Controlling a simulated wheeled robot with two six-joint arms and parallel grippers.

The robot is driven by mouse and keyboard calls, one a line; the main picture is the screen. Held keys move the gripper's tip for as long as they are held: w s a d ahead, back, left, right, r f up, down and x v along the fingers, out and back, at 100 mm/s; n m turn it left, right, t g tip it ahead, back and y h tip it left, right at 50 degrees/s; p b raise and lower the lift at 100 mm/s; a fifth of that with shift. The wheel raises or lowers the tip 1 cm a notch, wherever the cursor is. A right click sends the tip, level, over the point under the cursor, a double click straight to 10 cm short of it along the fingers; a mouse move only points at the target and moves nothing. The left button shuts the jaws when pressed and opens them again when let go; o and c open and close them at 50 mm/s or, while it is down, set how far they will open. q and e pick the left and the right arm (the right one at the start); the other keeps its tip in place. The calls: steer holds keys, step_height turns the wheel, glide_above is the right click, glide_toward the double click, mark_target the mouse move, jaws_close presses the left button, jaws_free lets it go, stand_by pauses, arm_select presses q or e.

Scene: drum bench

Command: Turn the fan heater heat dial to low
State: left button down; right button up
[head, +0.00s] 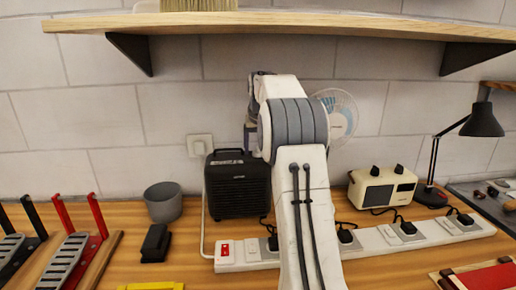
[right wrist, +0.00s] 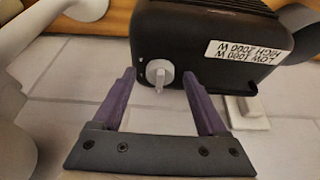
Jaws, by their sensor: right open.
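The fan heater (head: 238,188) is a black box standing on the bench against the wall, left of my right arm in the head view. In the right wrist view the heater (right wrist: 190,35) appears upside down. Its white heat dial (right wrist: 160,75) has a pointer directed down in that picture. A label (right wrist: 243,53) beside it reads low 1000 W and high 2000 W. My right gripper (right wrist: 159,76) is open, its purple fingers on either side of the dial in that view, with gaps visible. In the head view my arm mostly hides this gripper (head: 250,138). My left gripper is not in view.
A white power strip (head: 370,242) with plugs runs in front of the heater. A grey cup (head: 163,202) stands left of it. A radio (head: 382,187), fan (head: 338,114) and lamp (head: 482,122) are to the right. A wooden shelf (head: 290,22) overhangs the bench.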

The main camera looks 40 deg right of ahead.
jaws_close()
steer(key=shift+w+a+r+m+g+h+p, duration=0.1)
steer(key=shift+r+m+g+h+p, duration=0.15)
steer(key=shift+m+p, duration=0.8)
steer(key=m+g+h+p, duration=0.1)
steer(key=m+p, duration=0.2)
steer(key=m, duration=0.1)
steer(key=shift+w+a+p, duration=0.1)
steer(key=shift+w+p, duration=0.1)
steer(key=shift+p, duration=0.15)
steer(key=m+g+p, duration=0.1)
steer(key=m+p, duration=0.1)
steer(key=m+g+p, duration=0.1)
steer(key=m, duration=0.1)
steer(key=shift+w+h+p, duration=0.15)
steer(key=shift+h+p, duration=0.2)
steer(key=shift+w+f+m+g+p, duration=0.15)
steer(key=shift+m+g+p, duration=0.2)
steer(key=shift+m+p, duration=0.65)
steer(key=shift+m, duration=0.25)
